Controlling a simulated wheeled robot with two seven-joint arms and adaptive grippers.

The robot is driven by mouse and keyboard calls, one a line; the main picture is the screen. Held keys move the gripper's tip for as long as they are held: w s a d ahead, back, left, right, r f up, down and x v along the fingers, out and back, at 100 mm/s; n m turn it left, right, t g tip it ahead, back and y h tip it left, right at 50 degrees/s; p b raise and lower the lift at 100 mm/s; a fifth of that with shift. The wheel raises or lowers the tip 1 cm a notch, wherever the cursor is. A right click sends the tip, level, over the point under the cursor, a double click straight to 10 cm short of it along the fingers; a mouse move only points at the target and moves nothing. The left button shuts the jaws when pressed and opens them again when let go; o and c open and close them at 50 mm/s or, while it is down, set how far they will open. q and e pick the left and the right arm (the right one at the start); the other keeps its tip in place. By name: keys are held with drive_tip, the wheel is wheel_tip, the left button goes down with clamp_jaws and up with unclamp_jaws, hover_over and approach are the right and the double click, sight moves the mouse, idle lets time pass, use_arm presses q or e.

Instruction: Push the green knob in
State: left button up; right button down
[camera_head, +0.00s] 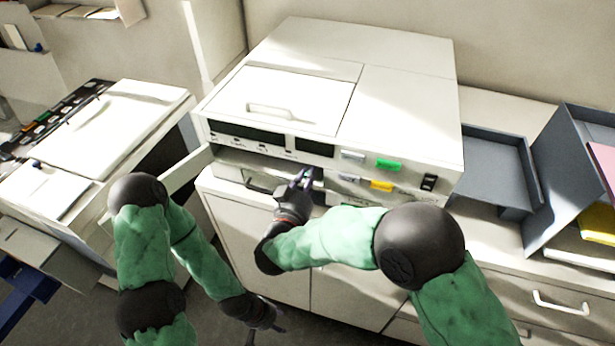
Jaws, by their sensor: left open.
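The green knob (389,165) is a small bright green block on the front panel of a large white machine (400,110). A yellow block (381,185) sits just below it. My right gripper (306,178) is in front of the panel, to the left of the green knob and apart from it in the picture. Its fingers are small and dark, so I cannot tell whether they are open or shut. My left gripper (266,334) is low, in front of the white cabinet doors below the machine. It is open, with nothing seen in it.
A drawer or flap (185,180) stands out at the machine's left front. Another white device (95,130) is at the left. A grey tray (495,170) and a grey file holder (560,165) stand on the counter at the right. The machine's top is clear.

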drive_tip(key=shift+x, duration=1.9)
drive_tip(key=shift+s, duration=0.1)
drive_tip(key=c, duration=1.4)
unclamp_jaws()
drive_tip(key=shift+f, duration=0.1)
drive_tip(key=v, duration=1.1)
drive_tip(key=shift+s, duration=0.4)
drive_tip(key=shift+a, duration=0.2)
